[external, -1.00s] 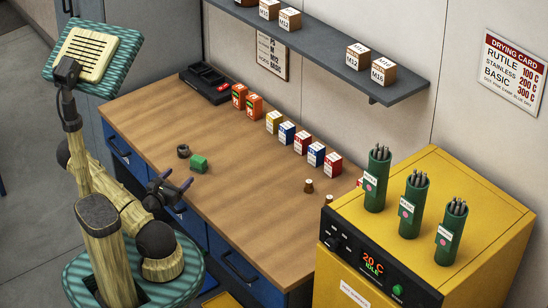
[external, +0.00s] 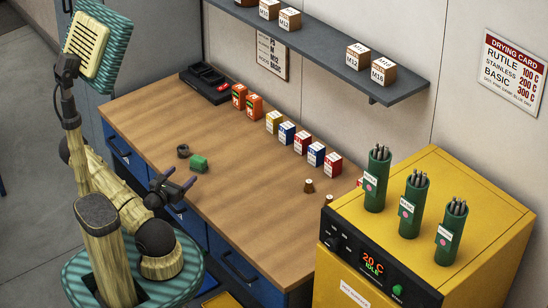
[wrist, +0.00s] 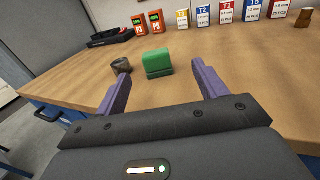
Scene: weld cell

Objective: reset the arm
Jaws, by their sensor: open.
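My gripper (external: 178,188) is at the near left edge of the wooden bench, in front of the drawers. In the wrist view my gripper (wrist: 160,92) is open, with its two purple fingers apart and nothing between them. A green block (external: 198,162) lies on the bench beyond the fingertips; it also shows in the wrist view (wrist: 157,63).
A yellow oven (external: 465,240) with green rod canisters stands right. A grey shelf (external: 330,50) hangs above. The bench middle is clear.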

